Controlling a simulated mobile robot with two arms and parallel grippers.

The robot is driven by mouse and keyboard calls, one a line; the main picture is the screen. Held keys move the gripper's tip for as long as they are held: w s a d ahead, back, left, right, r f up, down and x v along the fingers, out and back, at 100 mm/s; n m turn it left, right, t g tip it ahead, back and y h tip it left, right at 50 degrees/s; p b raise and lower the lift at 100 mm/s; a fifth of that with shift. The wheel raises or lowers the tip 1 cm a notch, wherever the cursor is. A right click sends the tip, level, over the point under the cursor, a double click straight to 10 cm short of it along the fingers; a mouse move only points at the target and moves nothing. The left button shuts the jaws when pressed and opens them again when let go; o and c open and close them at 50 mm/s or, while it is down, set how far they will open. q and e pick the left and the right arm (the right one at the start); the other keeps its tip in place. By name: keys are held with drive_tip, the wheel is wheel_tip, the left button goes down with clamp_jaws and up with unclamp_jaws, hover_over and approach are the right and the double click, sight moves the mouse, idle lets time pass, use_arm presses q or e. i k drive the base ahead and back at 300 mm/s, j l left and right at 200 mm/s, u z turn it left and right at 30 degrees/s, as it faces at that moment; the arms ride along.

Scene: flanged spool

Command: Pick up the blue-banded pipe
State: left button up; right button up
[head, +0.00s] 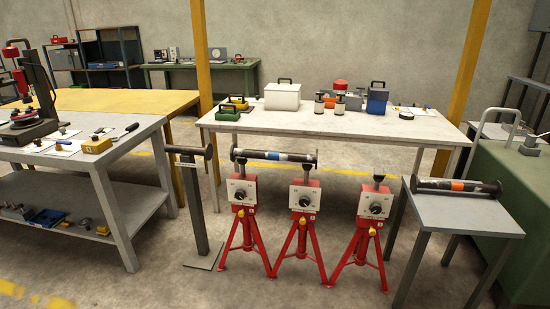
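The blue-banded pipe (295,157) is a dark flanged spool with a blue band left of its middle. It lies level across the tops of the left red stand (243,192) and the middle red stand (305,195), in front of the long table. Its flanged ends stick out past both stands. Neither of my grippers is in view.
An orange-banded pipe (476,186) lies on a small grey table (470,215) at right. A third red stand (375,204) carries nothing. A dark post (192,200) with a flanged crosspiece stands left. The long table (345,126) behind holds boxes; open floor lies in front.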

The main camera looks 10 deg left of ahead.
sight(270, 156)
drive_tip(key=i+l+u, duration=0.15)
drive_tip(key=i, duration=0.4)
drive_tip(key=i+l+u, duration=0.1)
drive_tip(key=i+l, duration=0.3)
drive_tip(key=i, duration=0.1)
